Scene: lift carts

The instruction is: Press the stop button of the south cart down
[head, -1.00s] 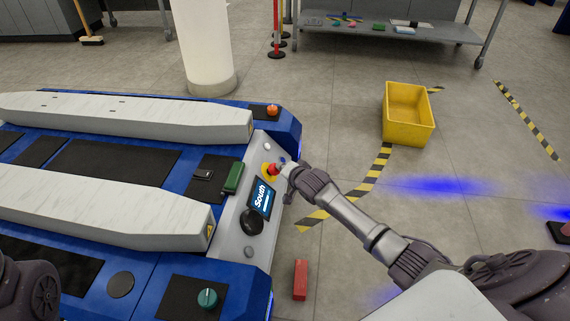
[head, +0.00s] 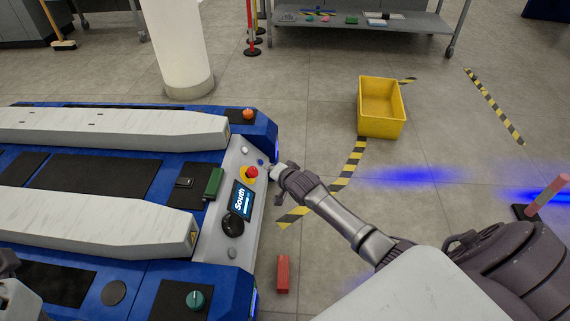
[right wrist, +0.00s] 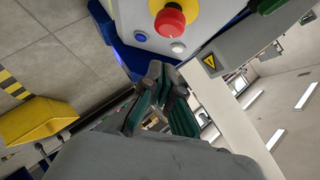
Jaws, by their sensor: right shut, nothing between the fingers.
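The south cart (head: 213,245) stands at left, with a lit screen (head: 241,199) reading "South" on its sloped grey end panel. Its red stop button (head: 251,171) sits on a yellow base near the panel's far end. The button also shows at the top of the right wrist view (right wrist: 170,21), with its red cap standing out from the base; I cannot tell if it is pressed. My right gripper (head: 266,171) is shut and empty, just right of the button and apart from it. Its closed fingers show in the right wrist view (right wrist: 160,77).
A black knob (head: 233,226) and small round buttons share the panel. A green block (head: 214,184) lies beside it. A red block (head: 283,274) is on the floor. A yellow bin (head: 381,108) stands farther off. A white column (head: 180,50) rises behind the cart.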

